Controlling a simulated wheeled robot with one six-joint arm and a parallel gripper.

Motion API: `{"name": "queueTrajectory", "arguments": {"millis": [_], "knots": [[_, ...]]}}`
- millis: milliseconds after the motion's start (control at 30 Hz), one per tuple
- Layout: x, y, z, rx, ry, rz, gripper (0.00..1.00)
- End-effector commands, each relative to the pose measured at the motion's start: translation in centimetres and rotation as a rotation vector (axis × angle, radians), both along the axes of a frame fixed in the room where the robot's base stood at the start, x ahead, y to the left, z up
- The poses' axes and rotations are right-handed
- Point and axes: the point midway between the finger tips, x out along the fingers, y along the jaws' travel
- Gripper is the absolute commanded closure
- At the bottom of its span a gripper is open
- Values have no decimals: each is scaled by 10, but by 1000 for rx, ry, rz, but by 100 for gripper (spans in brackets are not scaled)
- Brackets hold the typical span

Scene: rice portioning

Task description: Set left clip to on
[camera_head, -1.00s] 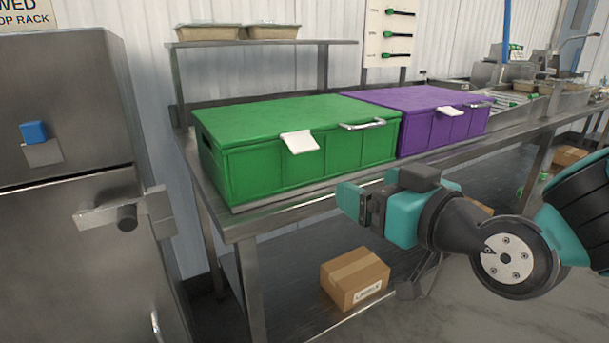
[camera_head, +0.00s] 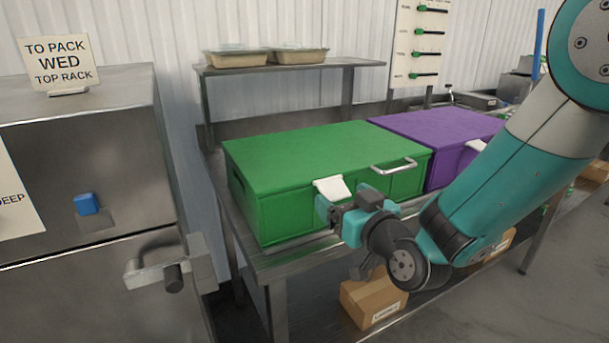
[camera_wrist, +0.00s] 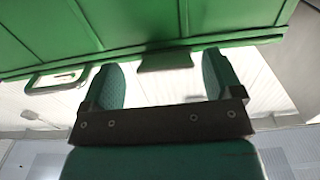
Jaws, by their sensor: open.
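The green box (camera_head: 290,215) stands on the steel table with its lid down. Its white clip (camera_head: 332,187) sticks out at a slant from the front lid edge, left of the metal handle (camera_head: 393,166). My gripper (camera_head: 334,210) is open and empty, just below and in front of this clip, partly covering the view of the box front. In the wrist view, a short tab (camera_wrist: 165,60) at the box edge shows beyond and between my two fingers (camera_wrist: 163,82), seemingly apart from them. The purple box (camera_head: 445,135) to the right has its own white clip (camera_head: 477,146).
A steel cabinet (camera_head: 60,150) with a protruding handle stands at the left. The table (camera_head: 290,262) has a narrow free strip before the green box. A shelf (camera_head: 290,68) with two trays is behind. A cardboard box (camera_head: 372,300) lies below.

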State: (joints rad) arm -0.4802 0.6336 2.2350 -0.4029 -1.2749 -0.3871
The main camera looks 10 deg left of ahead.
Motion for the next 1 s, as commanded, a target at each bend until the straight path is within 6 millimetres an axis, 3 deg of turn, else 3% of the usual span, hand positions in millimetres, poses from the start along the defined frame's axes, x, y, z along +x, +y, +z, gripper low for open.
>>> {"name": "queueTrajectory", "arguments": {"millis": [467,700,1000], "knots": [[5,11,0,1,-1,3,15],[5,12,0,1,-1,4,64],[7,11,-8,20,-28,1,64]]}}
